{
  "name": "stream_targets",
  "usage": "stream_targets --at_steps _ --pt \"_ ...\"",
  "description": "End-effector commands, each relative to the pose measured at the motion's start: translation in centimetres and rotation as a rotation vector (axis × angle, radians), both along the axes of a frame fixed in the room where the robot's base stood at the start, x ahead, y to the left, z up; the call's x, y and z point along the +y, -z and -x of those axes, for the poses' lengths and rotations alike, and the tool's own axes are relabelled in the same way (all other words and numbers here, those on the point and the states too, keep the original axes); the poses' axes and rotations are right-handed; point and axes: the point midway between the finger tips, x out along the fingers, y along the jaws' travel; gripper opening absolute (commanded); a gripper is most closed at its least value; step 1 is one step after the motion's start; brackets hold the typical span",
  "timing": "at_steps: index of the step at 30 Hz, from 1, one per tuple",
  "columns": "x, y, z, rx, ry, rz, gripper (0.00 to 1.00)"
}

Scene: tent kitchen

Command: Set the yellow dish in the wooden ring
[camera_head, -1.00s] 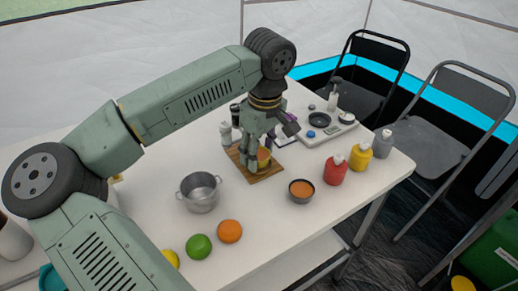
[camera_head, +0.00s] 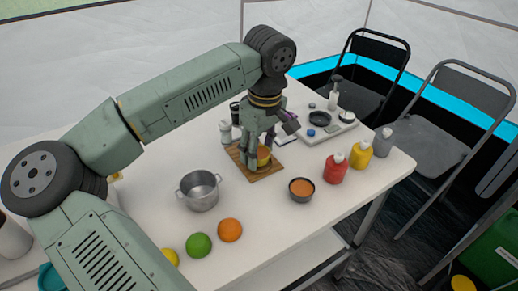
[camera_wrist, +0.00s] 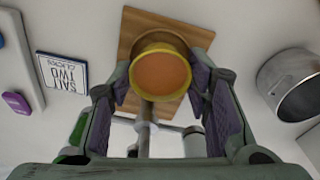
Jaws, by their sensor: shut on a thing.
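The yellow dish (camera_wrist: 183,48), a small round bowl with orange contents, is between my gripper's two fingers (camera_wrist: 161,78) in the wrist view. My gripper is shut on its sides. The dish also shows in the head view (camera_head: 264,155), partly hidden by my gripper (camera_head: 257,157). A square wooden board (camera_wrist: 137,21) lies beneath the dish; in the head view this board (camera_head: 265,174) is on the white table. I cannot tell if the dish touches the board.
A metal pot (camera_head: 200,191) stands left of the board, and a dark bowl with orange contents (camera_head: 301,189) stands right of it. Red (camera_head: 335,170), yellow (camera_head: 360,155) and grey (camera_head: 382,143) bottles line the right side. A green fruit (camera_head: 198,246) and an orange (camera_head: 229,230) lie in front.

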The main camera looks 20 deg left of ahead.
Motion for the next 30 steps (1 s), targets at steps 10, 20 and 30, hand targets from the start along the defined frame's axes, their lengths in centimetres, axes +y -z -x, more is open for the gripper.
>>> stream_targets --at_steps 10,20,30 --pt "-0.01 0.04 -0.01 0.000 0.000 0.000 0.29" --pt "-0.01 0.08 0.00 0.000 0.000 0.000 0.29" --pt "-0.01 0.76 -0.01 0.000 0.000 0.000 0.29"
